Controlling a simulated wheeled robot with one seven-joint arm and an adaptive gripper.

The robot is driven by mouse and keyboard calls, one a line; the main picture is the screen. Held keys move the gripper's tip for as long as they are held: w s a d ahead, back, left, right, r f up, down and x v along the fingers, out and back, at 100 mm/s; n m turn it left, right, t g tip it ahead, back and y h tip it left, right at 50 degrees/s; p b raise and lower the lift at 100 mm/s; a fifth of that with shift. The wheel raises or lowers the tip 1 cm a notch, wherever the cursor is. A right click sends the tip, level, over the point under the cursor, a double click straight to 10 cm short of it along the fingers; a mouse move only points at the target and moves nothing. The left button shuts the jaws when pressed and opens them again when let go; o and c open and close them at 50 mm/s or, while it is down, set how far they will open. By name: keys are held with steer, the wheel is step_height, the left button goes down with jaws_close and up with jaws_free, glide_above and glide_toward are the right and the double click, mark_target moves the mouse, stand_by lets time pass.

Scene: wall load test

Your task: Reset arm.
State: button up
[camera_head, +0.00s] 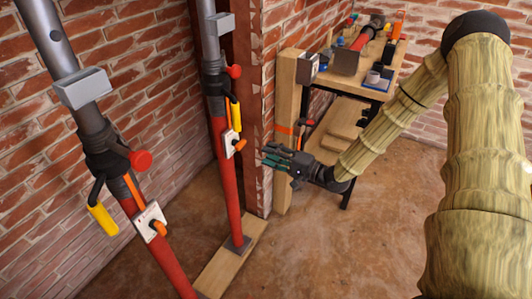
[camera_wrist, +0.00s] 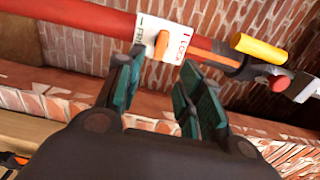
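My gripper (camera_head: 272,157) reaches left from my arm, just right of the farther red-and-grey prop (camera_head: 227,185). In the wrist view my gripper (camera_wrist: 163,80) has its two teal-padded fingers spread, with nothing between them. Beyond the fingertips is a white plate (camera_wrist: 172,35) marked LOCK and FREE, with an orange lever (camera_wrist: 162,43) on it. The lever also shows on the farther prop in the head view (camera_head: 240,145), apart from my fingers. A yellow handle (camera_wrist: 258,47) and red knob (camera_wrist: 279,83) sit farther along the prop.
A nearer prop (camera_head: 160,245) leans at the left. A wooden post (camera_head: 288,130) stands behind my gripper. A workbench (camera_head: 385,75) with tools and a mug is at the back. A plank (camera_head: 230,262) lies under the farther prop. Brown floor (camera_head: 330,255) is clear at front right.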

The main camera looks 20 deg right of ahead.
steer(key=shift+f, duration=0.1)
stand_by(0.4)
steer(key=s+a+f+n+g+h+p, duration=0.1)
steer(key=s+a+f+n+g+h, duration=0.2)
steer(key=s+f, duration=0.45)
steer(key=s+a+f+n+g+h+p, duration=0.1)
steer(key=s+a+f+g+h+p, duration=0.15)
steer(key=s+a+f, duration=0.5)
steer(key=s+d+f+n+g+h, duration=0.1)
steer(key=s+f+n+g, duration=0.1)
steer(key=s, duration=0.6)
steer(key=s+d+f+n+g+h+p, duration=0.1)
steer(key=s+f+n+g+h, duration=0.1)
steer(key=s, duration=0.6)
steer(key=s+d+f+n+g+h, duration=0.1)
steer(key=s+f+n+g+h, duration=0.1)
steer(key=s, duration=0.7)
steer(key=f+g, duration=0.1)
steer(key=g, duration=0.1)
steer(key=shift+d+f+g+p, duration=0.15)
steer(key=shift+g+p, duration=0.15)
steer(key=shift+g, duration=0.05)
steer(key=shift+h, duration=0.25)
